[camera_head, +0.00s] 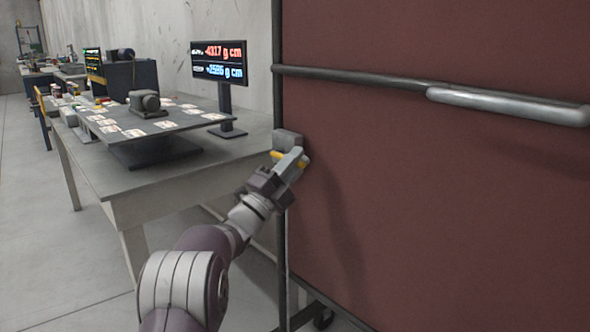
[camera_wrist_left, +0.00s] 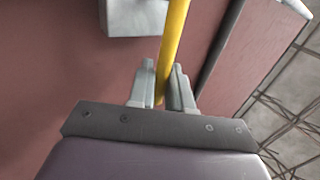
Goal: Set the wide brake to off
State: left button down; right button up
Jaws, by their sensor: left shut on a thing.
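The brake shows as a yellow lever (camera_head: 277,154) beside a grey block (camera_head: 287,139) at the left edge of a large red-brown panel (camera_head: 430,200). My left gripper (camera_head: 293,159) is at this lever, just below the block, and hides part of it. In the left wrist view the yellow lever (camera_wrist_left: 175,35) runs between the two fingers of my left gripper (camera_wrist_left: 163,70), which are shut on it. The grey block (camera_wrist_left: 132,18) is at the top of that view. I see no markings for on or off. My right gripper is not in view.
A dark rail (camera_head: 360,78) with a pale grey sleeve (camera_head: 510,105) crosses the panel. A grey table (camera_head: 180,165) on the left holds a platform with cards and a motor-like unit (camera_head: 146,103). A display (camera_head: 219,62) stands behind. The floor at left is clear.

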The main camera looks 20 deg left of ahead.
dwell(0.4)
pick_arm(q)
jog(key=c, duration=1.2)
grip_release()
jog(key=shift+a, duration=0.1)
jog(key=p+v, duration=0.3)
jog(key=v, duration=0.9)
jog(key=shift+s+f, duration=0.25)
